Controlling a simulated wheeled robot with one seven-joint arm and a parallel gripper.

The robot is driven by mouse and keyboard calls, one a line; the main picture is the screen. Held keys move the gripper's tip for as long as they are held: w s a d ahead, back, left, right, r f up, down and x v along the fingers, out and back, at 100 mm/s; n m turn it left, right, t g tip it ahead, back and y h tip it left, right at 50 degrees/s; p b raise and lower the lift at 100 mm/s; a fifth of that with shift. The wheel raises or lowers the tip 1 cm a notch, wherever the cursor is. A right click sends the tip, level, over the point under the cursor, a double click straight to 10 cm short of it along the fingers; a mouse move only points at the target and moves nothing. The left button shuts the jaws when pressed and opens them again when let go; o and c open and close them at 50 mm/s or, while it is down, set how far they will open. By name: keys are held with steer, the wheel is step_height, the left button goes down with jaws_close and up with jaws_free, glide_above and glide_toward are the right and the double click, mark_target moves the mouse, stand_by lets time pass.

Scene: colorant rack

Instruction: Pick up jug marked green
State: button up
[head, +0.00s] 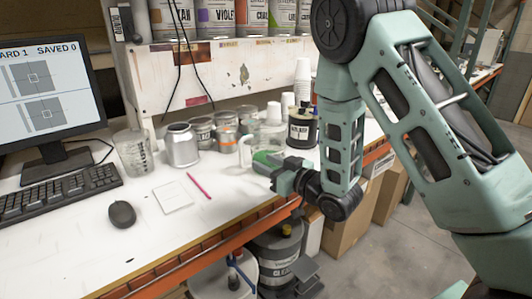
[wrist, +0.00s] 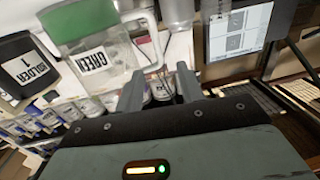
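The jug marked green (head: 268,136) stands on the white bench, clear-walled with green at its lower part. In the wrist view the jug (wrist: 112,35) is at the upper left, with a white label reading GREEN and a green band. My gripper (head: 270,170) is low over the bench front, in front of the jug and partly hiding its base in the head view. In the wrist view my gripper (wrist: 158,86) has its two fingers apart with nothing held between them. The jug is to the left of the fingers there; contact cannot be told.
A dark-lidded container (head: 302,128) stands right of the jug; stacked white cups (head: 303,80) are behind. Several cans and a silver bottle (head: 181,146) stand left. A monitor (head: 45,95), keyboard (head: 60,192) and mouse (head: 122,214) fill the left. A shelf overhangs the back.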

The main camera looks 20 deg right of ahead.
mark_target(242, 149)
steer(key=x, duration=0.3)
steer(key=shift+w+r+p, duration=0.1)
steer(key=shift+w+p, duration=0.1)
steer(key=shift+p, duration=0.1)
steer(key=p+x, duration=0.1)
steer(key=x, duration=0.1)
steer(key=p+x, duration=0.1)
steer(key=x, duration=0.1)
steer(key=shift+w+r, duration=0.2)
steer(key=shift+w, duration=0.1)
steer(key=shift+w+a+f, duration=0.1)
steer(key=shift+w+a, duration=0.05)
steer(key=shift+w, duration=0.2)
steer(key=shift+c, duration=0.4)
jaws_close()
